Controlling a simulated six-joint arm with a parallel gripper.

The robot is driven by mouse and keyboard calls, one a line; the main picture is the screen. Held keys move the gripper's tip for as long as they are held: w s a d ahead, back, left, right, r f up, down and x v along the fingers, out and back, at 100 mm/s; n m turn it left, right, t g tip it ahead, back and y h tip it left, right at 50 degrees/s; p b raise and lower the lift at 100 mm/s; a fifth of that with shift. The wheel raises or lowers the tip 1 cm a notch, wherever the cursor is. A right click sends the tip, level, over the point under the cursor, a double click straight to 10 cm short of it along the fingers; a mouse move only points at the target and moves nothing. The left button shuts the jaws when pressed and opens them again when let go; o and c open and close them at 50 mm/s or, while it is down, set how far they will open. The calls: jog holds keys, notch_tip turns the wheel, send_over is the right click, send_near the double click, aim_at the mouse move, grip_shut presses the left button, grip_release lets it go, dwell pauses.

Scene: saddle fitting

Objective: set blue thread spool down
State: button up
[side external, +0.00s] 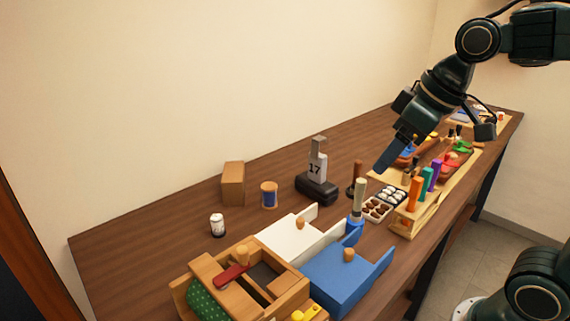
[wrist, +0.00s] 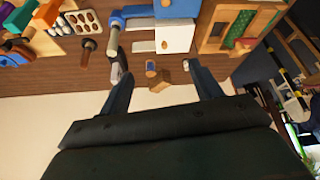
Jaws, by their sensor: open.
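The blue thread spool (side external: 269,195) stands upright on the wooden table, with pale tan ends and a blue middle. It also shows small in the wrist view (wrist: 151,65), beside a wooden block. My gripper (side external: 386,160) is open and empty, raised above the table to the right of the spool and well apart from it. In the wrist view, my gripper's two fingers (wrist: 156,70) are spread wide, with the spool visible in the far space between them.
The wooden block (side external: 233,183) stands left of the spool, and a small white jar (side external: 217,225) stands in front. A black stand marked 17 (side external: 317,185) is to its right. White (side external: 290,235) and blue (side external: 345,277) boxes are nearer. Bare table surrounds the spool.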

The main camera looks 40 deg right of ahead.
jog(key=s+d+f+m, duration=0.1)
jog(key=s+f, duration=0.3)
jog(key=s, duration=0.5)
jog(key=shift+m+h, duration=0.4)
jog(key=shift+m, duration=0.2)
dwell(0.5)
